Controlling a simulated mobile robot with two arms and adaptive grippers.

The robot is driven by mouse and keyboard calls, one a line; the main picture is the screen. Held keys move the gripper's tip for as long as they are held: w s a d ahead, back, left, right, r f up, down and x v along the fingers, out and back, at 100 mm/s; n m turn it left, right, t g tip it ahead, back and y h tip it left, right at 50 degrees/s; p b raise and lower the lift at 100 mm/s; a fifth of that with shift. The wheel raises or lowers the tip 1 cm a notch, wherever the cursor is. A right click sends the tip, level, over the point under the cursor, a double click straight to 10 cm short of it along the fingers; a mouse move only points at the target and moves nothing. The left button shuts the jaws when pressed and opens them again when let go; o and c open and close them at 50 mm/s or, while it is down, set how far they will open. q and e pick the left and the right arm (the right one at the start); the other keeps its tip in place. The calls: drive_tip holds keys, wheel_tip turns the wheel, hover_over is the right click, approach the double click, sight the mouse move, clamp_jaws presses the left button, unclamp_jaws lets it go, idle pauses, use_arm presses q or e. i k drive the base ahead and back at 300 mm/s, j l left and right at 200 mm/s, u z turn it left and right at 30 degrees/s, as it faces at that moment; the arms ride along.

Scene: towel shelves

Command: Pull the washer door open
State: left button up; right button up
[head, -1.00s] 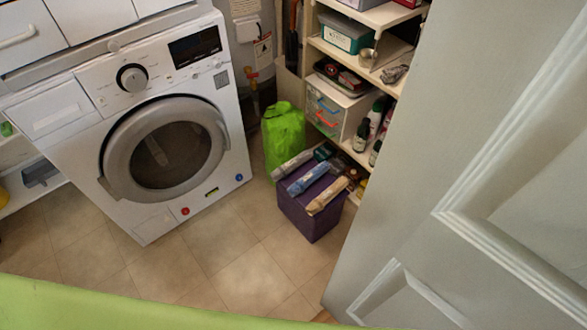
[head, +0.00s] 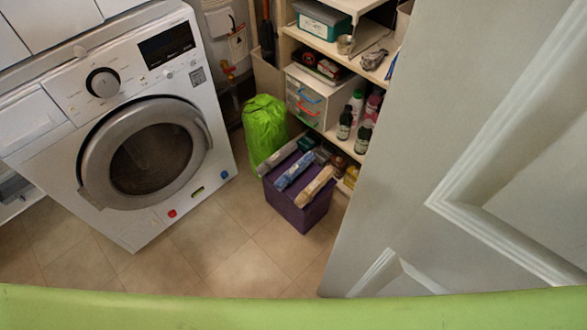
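The white washer (head: 128,197) stands at the left in the head view, tilted in the picture. Its round door has a grey ring (head: 97,160) and dark glass (head: 152,160), and it looks shut. A handle-like bulge (head: 92,198) shows at the ring's lower left. The control panel with a knob (head: 103,83) and dark display (head: 166,46) is above the door. Neither of my grippers shows in the view.
A large grey-white panelled door (head: 400,190) fills the right side. A purple box (head: 297,208) with rolls on it, a green bag (head: 265,130) and stocked shelves (head: 325,47) stand right of the washer. A green surface (head: 290,310) crosses the bottom. Tiled floor (head: 210,235) is bare in front.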

sight(100, 189)
drive_tip(key=u, duration=1.2)
drive_tip(key=i+j+u, duration=0.1)
drive_tip(key=i+j, duration=0.3)
